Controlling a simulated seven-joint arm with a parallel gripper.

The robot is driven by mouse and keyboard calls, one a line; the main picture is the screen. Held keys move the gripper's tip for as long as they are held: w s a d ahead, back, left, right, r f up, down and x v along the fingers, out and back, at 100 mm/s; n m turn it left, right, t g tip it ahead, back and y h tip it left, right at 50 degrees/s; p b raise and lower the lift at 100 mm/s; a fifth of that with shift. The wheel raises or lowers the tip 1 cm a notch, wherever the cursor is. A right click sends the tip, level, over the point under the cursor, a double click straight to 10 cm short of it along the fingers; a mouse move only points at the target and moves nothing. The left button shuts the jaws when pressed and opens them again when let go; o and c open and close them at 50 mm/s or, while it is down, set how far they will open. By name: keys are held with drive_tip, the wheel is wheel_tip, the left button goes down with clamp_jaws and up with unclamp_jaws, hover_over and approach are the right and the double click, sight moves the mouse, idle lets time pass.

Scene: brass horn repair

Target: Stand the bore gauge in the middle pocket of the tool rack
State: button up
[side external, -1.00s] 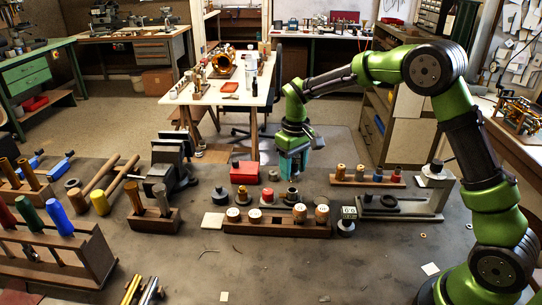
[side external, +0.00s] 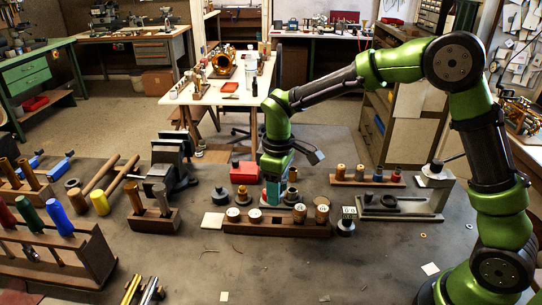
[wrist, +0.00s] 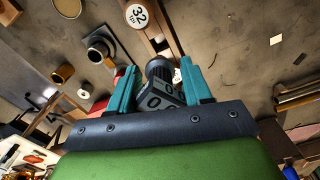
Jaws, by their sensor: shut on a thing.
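My gripper (side external: 273,194) points down just behind the long wooden tool rack (side external: 264,231). In the wrist view, its teal fingers (wrist: 160,88) are shut on a grey piece with a dark ribbed end and white panels marked 0, which I take as the bore gauge (wrist: 160,93). The gauge is hidden by the fingers in the side view. A cap marked 32 (wrist: 137,16) shows in the wrist view.
A red box (side external: 244,172) and small dark fittings (side external: 219,195) stand close behind the rack. A low rack of coloured plugs (side external: 368,180) is behind right. A dark piece (side external: 346,222) stands at the rack's right end. The bench front is mostly clear.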

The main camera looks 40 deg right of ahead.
drive_tip(key=shift+f, duration=2.4)
drive_tip(key=shift+f, duration=1.35)
drive_tip(key=shift+r, duration=1.2)
drive_tip(key=shift+f, duration=1.4)
idle(0.3)
drive_tip(key=shift+r, duration=1.4)
